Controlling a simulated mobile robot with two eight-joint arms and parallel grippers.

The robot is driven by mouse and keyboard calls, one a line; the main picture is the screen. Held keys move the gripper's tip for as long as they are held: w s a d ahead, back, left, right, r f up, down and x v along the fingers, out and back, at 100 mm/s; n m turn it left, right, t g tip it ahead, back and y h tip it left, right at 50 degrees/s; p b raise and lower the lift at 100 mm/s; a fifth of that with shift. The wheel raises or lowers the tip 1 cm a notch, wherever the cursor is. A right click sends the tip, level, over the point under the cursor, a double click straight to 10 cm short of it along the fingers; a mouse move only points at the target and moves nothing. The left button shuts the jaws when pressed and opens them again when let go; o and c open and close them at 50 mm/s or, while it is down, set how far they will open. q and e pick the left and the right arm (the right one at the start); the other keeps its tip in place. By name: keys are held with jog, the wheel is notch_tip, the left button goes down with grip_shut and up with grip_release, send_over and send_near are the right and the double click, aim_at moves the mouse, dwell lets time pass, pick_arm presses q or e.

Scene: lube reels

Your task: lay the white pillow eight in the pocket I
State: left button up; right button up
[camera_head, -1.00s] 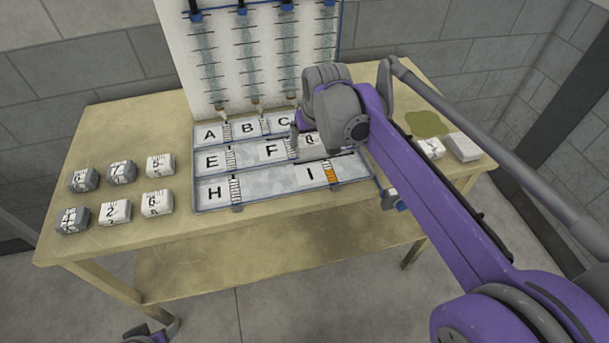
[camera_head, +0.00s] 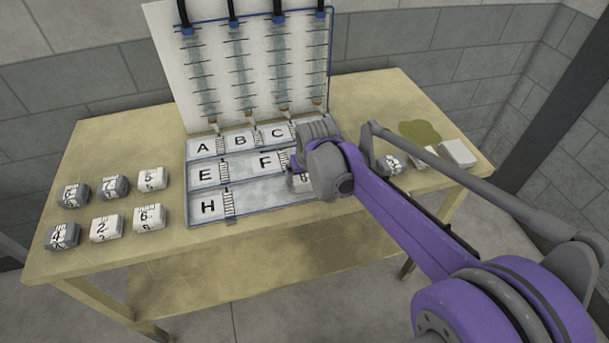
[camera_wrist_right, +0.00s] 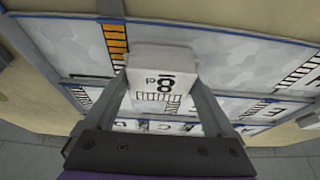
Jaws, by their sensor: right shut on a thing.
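The white pillow eight (camera_wrist_right: 160,78) is between the two fingers of my right gripper (camera_wrist_right: 163,95), its black 8 and printed scale facing the wrist camera. In the head view my right gripper (camera_head: 298,180) is over the right part of the tray's front row, and the pillow is mostly hidden there. Pocket I (camera_head: 262,196) is the long front-row compartment right of H; its letter and right end are hidden behind my gripper. Its orange-striped strip (camera_wrist_right: 115,42) shows beside the pillow in the wrist view. I cannot tell whether the pillow touches the pocket floor. My left gripper is not in view.
Several numbered pillows (camera_head: 107,228) stand in two rows on the table's left. More pillows (camera_head: 392,164) and a blank pale block (camera_head: 458,152) lie at the right, near a green patch (camera_head: 420,131). A white board with tubes (camera_head: 255,65) rises behind the tray.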

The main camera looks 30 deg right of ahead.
jog(key=o, duration=1)
jog(key=shift+f, duration=0.1)
jog(key=shift+o, duration=0.2)
jog(key=shift+s+r, duration=0.1)
jog(key=shift+r, duration=0.35)
jog(key=p+v, duration=0.1)
jog(key=v, duration=1)
jog(key=s+a+f+n, duration=0.1)
jog(key=s+a+f, duration=0.3)
jog(key=s+f, duration=0.3)
jog(key=s+a+f+n+t+y, duration=0.1)
jog(key=s+a+f, duration=0.4)
jog(key=s, duration=0.5)
notch_tip(320, 180, down, 3)
jog(key=shift+s+a+r+n, duration=0.2)
jog(key=shift+s+r+n, duration=0.05)
jog(key=shift+s+n, duration=0.1)
